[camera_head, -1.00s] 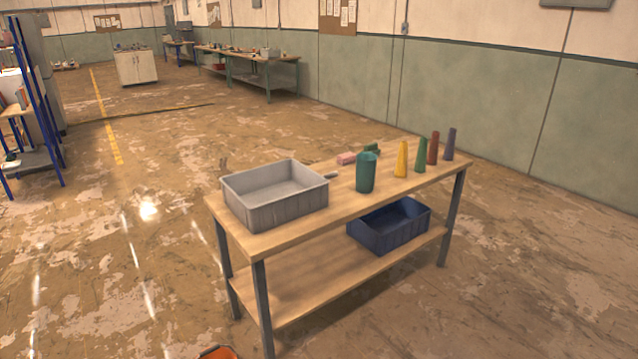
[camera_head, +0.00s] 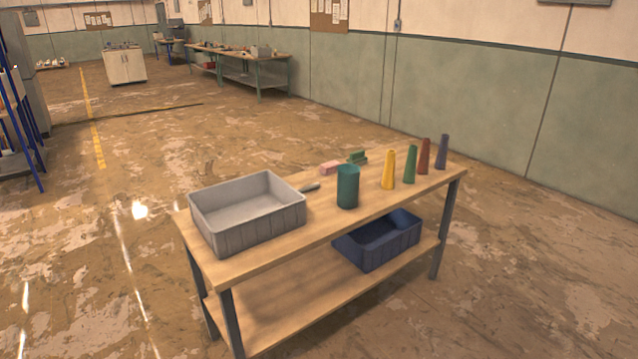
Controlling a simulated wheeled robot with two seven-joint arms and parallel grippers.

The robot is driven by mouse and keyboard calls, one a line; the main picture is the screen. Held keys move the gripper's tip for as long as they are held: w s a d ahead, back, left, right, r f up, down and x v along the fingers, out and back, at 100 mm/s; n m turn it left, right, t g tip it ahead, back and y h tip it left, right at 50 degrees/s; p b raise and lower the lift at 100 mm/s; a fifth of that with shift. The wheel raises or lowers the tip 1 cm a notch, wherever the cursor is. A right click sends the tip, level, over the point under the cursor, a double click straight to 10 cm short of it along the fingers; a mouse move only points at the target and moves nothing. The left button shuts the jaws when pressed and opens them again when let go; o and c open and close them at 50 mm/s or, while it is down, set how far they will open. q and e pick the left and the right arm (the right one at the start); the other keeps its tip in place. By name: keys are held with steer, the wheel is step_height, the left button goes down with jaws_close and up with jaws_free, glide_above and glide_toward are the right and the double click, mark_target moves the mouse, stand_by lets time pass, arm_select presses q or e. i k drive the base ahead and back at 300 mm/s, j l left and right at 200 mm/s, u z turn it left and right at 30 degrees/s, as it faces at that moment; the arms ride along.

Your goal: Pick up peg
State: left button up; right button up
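Several upright tapered pegs stand in a row at the right end of the wooden table (camera_head: 290,232). They are a yellow peg (camera_head: 388,170), a green peg (camera_head: 410,165), a red-brown peg (camera_head: 424,156) and a dark purple-grey peg (camera_head: 442,152). They stand apart from the teal cup-like cylinder (camera_head: 348,187) to their left. Neither of my grippers shows in the head view.
A grey open bin (camera_head: 250,232) stands on the table's left end. A pink block (camera_head: 330,168), a green object (camera_head: 357,157) and a small dark tool (camera_head: 311,188) lie behind the cylinder. A blue bin (camera_head: 375,250) sits on the lower shelf. Floor around the table is clear.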

mark_target(308, 187)
steer(key=i+l+z, duration=0.1)
steer(key=i+l, duration=0.15)
steer(key=i, duration=0.2)
steer(key=i+l, duration=0.2)
steer(key=i, duration=0.25)
steer(key=i+l+z, duration=0.15)
steer(key=i, duration=0.3)
steer(key=i+l+z, duration=0.1)
steer(key=i, duration=0.35)
steer(key=l, duration=0.1)
